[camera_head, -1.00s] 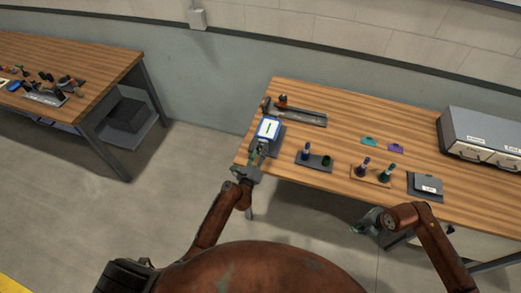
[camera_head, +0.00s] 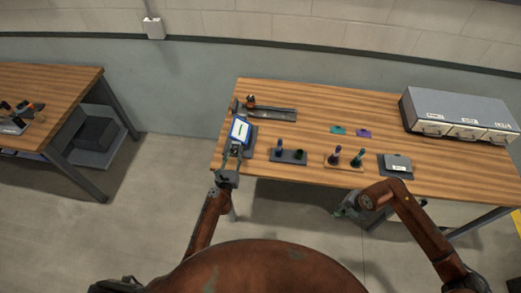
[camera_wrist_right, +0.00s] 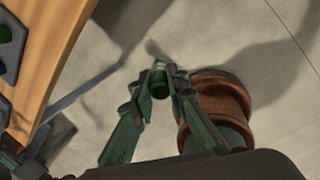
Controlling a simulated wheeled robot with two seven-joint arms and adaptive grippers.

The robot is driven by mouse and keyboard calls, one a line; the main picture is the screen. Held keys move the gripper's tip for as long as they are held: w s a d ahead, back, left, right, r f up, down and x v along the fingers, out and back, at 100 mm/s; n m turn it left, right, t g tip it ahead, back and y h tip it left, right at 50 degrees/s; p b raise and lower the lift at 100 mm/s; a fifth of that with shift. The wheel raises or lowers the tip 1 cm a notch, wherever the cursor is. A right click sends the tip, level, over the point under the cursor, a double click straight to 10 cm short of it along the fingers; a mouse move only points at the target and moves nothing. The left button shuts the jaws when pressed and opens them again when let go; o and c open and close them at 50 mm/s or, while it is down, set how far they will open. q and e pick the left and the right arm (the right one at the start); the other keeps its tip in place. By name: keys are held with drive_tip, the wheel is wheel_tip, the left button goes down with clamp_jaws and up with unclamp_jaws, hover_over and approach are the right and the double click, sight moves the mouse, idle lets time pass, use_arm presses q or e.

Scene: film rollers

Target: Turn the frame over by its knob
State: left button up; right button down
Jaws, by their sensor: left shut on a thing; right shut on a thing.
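The frame (camera_head: 240,130) is a white panel with a blue border and a dark green mark, tilted on a dark stand at the table's left front corner. My left gripper (camera_head: 236,151) is at the frame's near edge, shut on what seems to be its knob; the gripper hides the knob. My right gripper (camera_head: 344,208) is in front of the table, away from the frame. In the right wrist view its fingers (camera_wrist_right: 166,78) are shut on a small green cylinder (camera_wrist_right: 160,84) with a pale band.
On the wooden table (camera_head: 310,110) are a grey rail (camera_head: 270,112), holders with small coloured bottles (camera_head: 335,158), a dark plate with a labelled grey block (camera_head: 397,163), and a drawer cabinet (camera_head: 458,115) at the back right. Another table (camera_head: 50,85) stands left.

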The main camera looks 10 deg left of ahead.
use_arm(q)
drive_tip(key=m, duration=0.5)
drive_tip(key=shift+d+m+p, duration=0.1)
drive_tip(key=shift+m+p, duration=0.2)
drive_tip(key=shift+p, duration=0.05)
use_arm(e)
drive_tip(key=shift+r, duration=0.45)
use_arm(q)
drive_tip(key=m, duration=0.5)
drive_tip(key=shift+p, duration=0.3)
use_arm(e)
drive_tip(key=shift+r, duration=0.35)
use_arm(q)
drive_tip(key=shift+m, duration=0.4)
drive_tip(key=o, duration=1.2)
drive_tip(key=s, duration=1.2)
drive_tip(key=shift+a, duration=0.2)
drive_tip(key=shift+f, duration=0.1)
